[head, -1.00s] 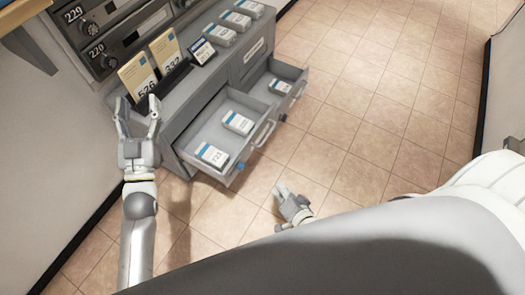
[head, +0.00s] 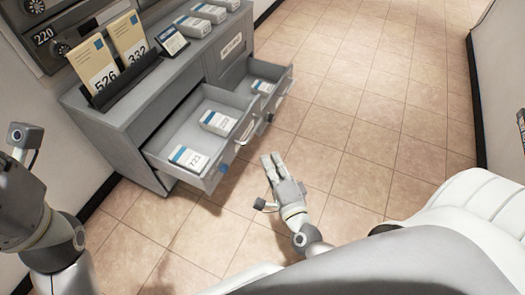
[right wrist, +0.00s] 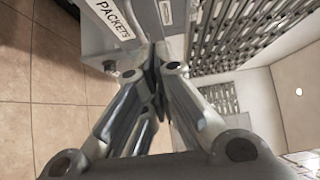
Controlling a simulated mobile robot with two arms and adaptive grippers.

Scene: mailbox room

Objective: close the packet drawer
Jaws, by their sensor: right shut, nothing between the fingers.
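The grey cabinet has two open drawers. The left drawer (head: 205,175) is pulled out far and holds two white-and-blue packets (head: 188,158). The right drawer (head: 284,84) is also out, with a packet inside. A "PACKETS" label (right wrist: 110,17) shows close up in the right wrist view; I cannot tell which drawer it belongs to. My right gripper (head: 271,161) is shut and empty, just in front of the left drawer's front near its handle (head: 246,132). It also shows in the right wrist view (right wrist: 156,62). My left wrist is at the left edge, its fingers outside the picture.
Brown envelopes (head: 103,62) stand in a black rack on the cabinet top, with several boxes (head: 194,27) behind. Locker doors (head: 45,38) are at upper left. The tiled floor (head: 350,110) to the right is clear.

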